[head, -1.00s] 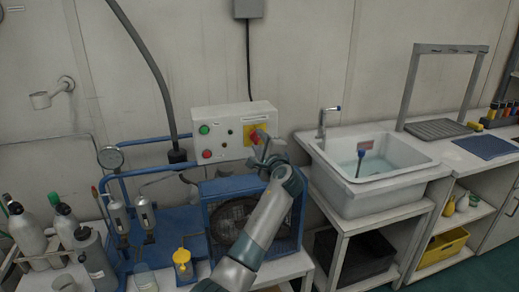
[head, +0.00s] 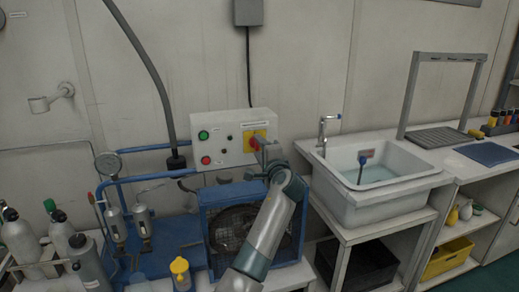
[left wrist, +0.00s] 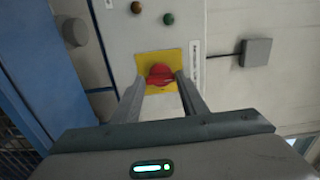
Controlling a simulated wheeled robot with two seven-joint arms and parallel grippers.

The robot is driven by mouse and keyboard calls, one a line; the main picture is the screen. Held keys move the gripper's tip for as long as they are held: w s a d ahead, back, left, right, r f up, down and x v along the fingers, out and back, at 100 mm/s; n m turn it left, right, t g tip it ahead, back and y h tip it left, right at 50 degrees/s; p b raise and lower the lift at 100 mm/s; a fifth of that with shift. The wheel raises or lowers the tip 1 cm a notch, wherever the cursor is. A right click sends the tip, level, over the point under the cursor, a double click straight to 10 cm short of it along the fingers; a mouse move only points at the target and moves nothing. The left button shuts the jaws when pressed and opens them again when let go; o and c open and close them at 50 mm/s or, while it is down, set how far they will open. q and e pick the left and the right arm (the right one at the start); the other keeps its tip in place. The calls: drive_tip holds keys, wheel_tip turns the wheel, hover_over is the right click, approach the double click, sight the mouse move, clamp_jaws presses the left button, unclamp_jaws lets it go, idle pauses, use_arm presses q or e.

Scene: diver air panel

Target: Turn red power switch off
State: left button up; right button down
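The red power switch is a red knob (left wrist: 160,75) on a yellow square plate (left wrist: 171,57). In the head view the yellow plate (head: 249,134) is on the right part of the white control box (head: 220,127), and the knob is partly hidden by my gripper. My left gripper (head: 262,151) reaches up to the plate from below right. In the left wrist view, the left gripper (left wrist: 160,84) is open. Its fingers are on either side of the red knob, with a small gap showing at each side. My right gripper is not in view.
A green button (head: 203,134) and a red button (head: 206,160) are on the left of the box. A blue-framed fan unit (head: 212,197) stands below, under my arm. A sink (head: 375,205) is to the right. A thick hose (head: 153,74) hangs left of the box.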

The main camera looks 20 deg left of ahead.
use_arm(q)
drive_tip(key=shift+o, duration=1.2)
drive_tip(key=shift+s+d, duration=0.3)
drive_tip(key=shift+s, duration=0.15)
drive_tip(key=b+v, duration=0.2)
drive_tip(key=v, duration=0.9)
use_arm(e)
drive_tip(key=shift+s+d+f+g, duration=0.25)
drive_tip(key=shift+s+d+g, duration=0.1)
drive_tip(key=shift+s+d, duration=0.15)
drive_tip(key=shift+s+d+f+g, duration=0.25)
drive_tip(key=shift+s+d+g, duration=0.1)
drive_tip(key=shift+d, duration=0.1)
